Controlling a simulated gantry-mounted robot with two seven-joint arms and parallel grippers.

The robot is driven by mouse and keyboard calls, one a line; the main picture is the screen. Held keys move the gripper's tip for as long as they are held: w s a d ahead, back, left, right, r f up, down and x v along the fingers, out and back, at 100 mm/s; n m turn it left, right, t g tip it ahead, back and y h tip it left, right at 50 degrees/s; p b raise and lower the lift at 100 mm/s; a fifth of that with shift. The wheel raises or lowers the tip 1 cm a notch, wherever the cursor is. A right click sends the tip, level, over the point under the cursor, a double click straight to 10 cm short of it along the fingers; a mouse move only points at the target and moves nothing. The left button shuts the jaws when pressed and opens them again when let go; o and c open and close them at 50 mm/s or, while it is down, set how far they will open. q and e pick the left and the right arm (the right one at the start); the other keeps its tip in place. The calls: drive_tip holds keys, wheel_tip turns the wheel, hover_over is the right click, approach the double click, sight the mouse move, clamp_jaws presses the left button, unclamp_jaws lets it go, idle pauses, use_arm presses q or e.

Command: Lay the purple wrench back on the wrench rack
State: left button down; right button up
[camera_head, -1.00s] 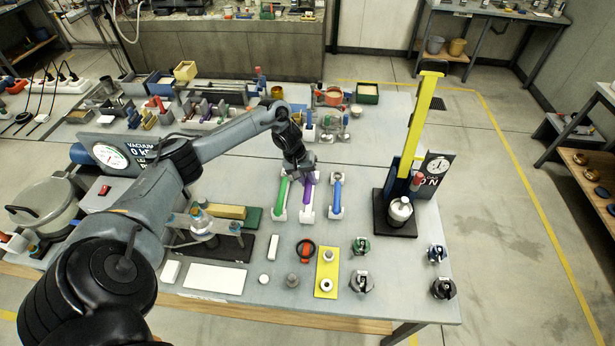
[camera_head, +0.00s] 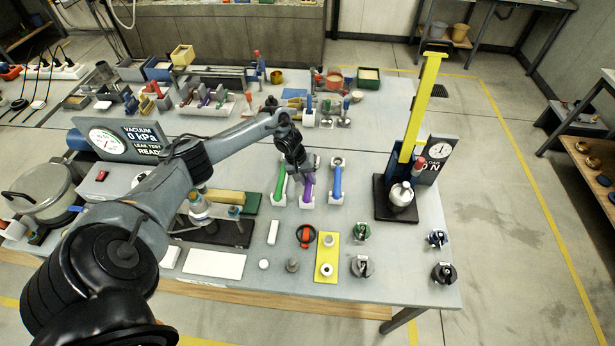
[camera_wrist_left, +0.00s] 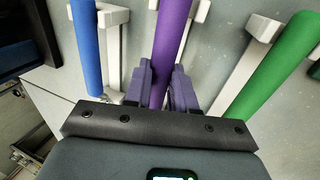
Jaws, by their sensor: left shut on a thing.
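The purple wrench (camera_head: 308,188) is in the middle position of the wrench rack, between the green wrench (camera_head: 279,184) and the blue wrench (camera_head: 337,182). The white cradles of the wrench rack (camera_head: 307,204) show at the wrenches' ends. My left gripper (camera_head: 302,169) is at the far part of the purple wrench. In the left wrist view, its two fingers (camera_wrist_left: 160,88) are shut on the purple handle (camera_wrist_left: 172,40). The handle lines up with its white cradle; I cannot tell whether it rests fully in it. My right gripper is not in view.
A yellow upright stand (camera_head: 420,110) on a black base is right of the rack. A yellow plate (camera_head: 327,262), a red-and-black ring (camera_head: 306,236) and several knobs lie in front. A glass-and-metal apparatus (camera_head: 200,208) stands to the left. Bare table lies between the rack and the stand.

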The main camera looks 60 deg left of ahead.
use_arm(q)
drive_tip(key=shift+f, duration=0.25)
idle(0.6)
drive_tip(key=c, duration=0.9)
unclamp_jaws()
drive_tip(key=shift+o, duration=0.2)
drive_tip(key=shift+f, duration=0.1)
drive_tip(key=p+v, duration=0.1)
drive_tip(key=v, duration=1)
